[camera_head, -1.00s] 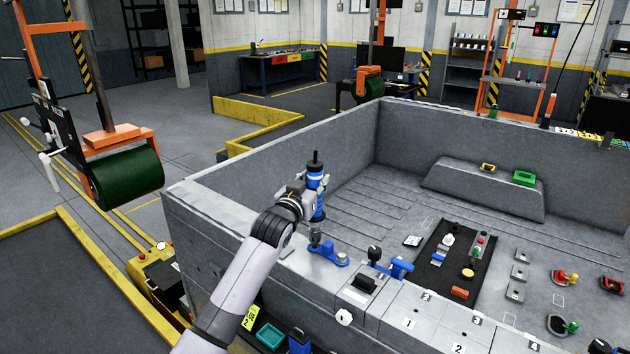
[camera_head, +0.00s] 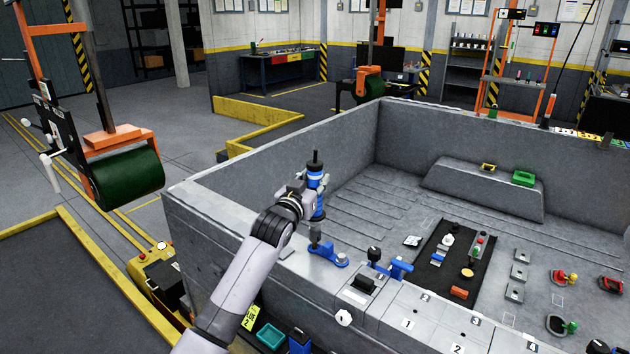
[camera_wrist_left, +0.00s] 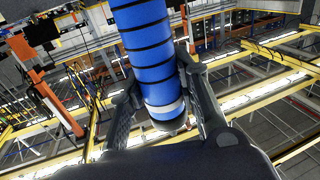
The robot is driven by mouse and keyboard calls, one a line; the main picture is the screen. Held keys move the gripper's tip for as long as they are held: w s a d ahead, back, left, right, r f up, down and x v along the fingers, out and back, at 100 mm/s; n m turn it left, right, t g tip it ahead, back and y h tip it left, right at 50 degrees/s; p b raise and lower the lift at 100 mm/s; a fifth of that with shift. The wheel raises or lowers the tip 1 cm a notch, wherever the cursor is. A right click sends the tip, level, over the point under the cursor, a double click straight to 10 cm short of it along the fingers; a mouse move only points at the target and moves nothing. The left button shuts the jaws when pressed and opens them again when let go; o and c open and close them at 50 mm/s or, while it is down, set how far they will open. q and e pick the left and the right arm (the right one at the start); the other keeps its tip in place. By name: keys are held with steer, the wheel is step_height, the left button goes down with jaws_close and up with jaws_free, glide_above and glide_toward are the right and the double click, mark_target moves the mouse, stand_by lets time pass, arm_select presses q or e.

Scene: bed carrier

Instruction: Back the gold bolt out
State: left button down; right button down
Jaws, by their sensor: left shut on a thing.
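My left gripper (camera_head: 305,196) is shut around a blue, black-banded tool (camera_head: 317,181) that stands upright above the near wall of the grey bed. In the left wrist view the two fingers (camera_wrist_left: 160,85) lie on either side of the tool's blue barrel (camera_wrist_left: 148,45), which has a pale ring near its end. The tool's lower end comes down at a blue bracket (camera_head: 328,256) on the wall's ledge. Whether it touches the bracket is too small to tell. I cannot make out the gold bolt; the tool's end may hide it. My right gripper is not in view.
A second blue fixture (camera_head: 395,268) and a black switch box (camera_head: 364,283) sit to the right on the ledge. A black mat (camera_head: 430,262) with small parts lies inside the bed. A teal tray (camera_head: 270,336) is below. The bed floor's left part is clear.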

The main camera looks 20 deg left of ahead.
mark_target(315, 153)
arm_select(q)
steer(key=shift+w+a+r+p, duration=0.15)
steer(key=shift+r+p, duration=0.75)
steer(key=shift+r, duration=0.05)
steer(key=shift+r+p, duration=2.15)
steer(key=shift+r, duration=0.55)
